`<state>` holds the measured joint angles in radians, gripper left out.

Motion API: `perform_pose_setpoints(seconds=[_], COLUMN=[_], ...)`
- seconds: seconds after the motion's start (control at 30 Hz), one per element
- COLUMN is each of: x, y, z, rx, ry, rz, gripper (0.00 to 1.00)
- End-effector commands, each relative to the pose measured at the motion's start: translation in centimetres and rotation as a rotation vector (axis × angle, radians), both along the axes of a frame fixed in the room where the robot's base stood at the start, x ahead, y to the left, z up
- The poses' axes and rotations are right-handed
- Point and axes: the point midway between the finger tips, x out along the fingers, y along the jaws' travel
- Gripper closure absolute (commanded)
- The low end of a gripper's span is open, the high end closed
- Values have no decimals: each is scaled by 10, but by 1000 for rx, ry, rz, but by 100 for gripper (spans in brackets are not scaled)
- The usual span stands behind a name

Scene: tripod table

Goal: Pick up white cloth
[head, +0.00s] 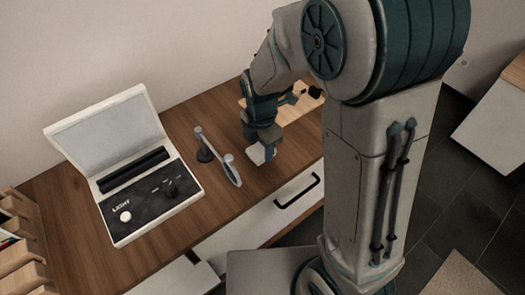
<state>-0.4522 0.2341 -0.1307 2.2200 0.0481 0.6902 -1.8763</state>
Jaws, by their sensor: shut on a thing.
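My gripper (264,153) is over the right part of the wooden table (215,120), pointing down. It is shut on the white cloth (256,155), a small pale patch showing at the fingertips. Most of the cloth is hidden by the fingers, and I cannot tell whether it still touches the table top.
An open white case with a black panel (140,195) is further left. A light wooden board (297,107) with dark items lies behind my gripper. A drawer with a black handle (297,191) is below the front edge.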

Motion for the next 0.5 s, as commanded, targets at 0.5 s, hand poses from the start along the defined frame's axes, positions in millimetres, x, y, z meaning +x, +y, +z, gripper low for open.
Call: perform_pose_setpoints(seconds=[0.5], x=[27], y=[-95], z=[62], rx=[0], ry=[-2], rz=[-4], gripper=[73])
